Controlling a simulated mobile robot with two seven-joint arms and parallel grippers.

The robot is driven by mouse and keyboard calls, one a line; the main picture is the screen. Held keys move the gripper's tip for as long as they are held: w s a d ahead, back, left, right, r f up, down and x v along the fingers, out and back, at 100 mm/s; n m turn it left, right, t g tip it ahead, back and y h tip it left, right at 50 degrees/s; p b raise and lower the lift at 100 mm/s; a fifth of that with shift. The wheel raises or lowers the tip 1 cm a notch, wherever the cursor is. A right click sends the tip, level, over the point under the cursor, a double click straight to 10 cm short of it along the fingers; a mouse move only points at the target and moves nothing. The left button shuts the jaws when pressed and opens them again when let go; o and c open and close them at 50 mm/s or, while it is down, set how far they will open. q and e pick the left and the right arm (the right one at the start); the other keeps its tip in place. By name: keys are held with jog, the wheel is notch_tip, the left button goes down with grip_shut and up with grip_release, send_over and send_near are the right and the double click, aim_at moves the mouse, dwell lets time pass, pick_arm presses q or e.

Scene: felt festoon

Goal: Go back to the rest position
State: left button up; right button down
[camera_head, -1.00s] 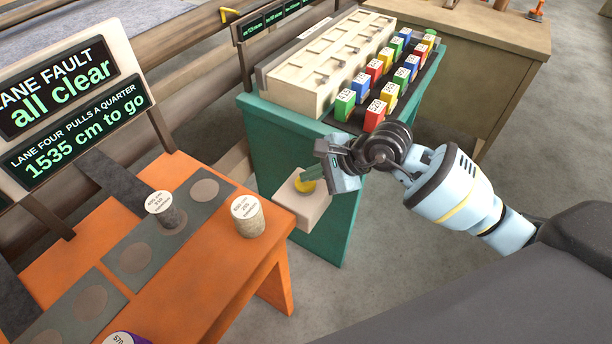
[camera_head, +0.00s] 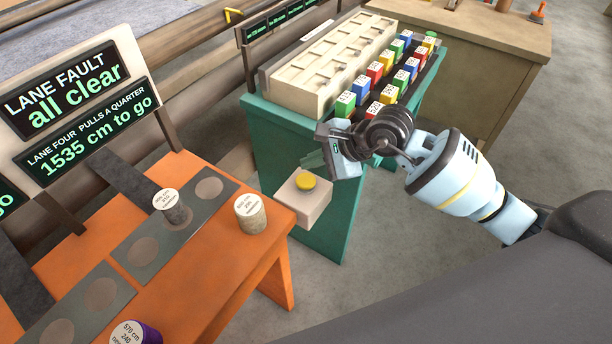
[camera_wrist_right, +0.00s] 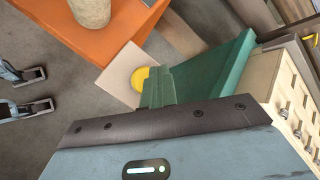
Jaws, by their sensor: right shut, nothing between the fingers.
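My right gripper (camera_head: 316,160) is in front of the teal stand, up and to the right of the yellow push button (camera_head: 306,181) on its pale box (camera_head: 303,203). Its green fingers (camera_wrist_right: 158,86) are shut with nothing between them. In the head view the button shows clear of the fingers, with a gap. In the right wrist view the fingers partly cover the button (camera_wrist_right: 140,78). My right arm reaches in from the right. My left gripper does not show in the head view.
The teal stand (camera_head: 325,222) carries a cream slotted rack (camera_head: 325,70) and rows of coloured blocks (camera_head: 375,72), close to my right gripper. An orange table (camera_head: 205,265) at left holds several labelled spools.

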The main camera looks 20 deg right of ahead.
dwell(0.3)
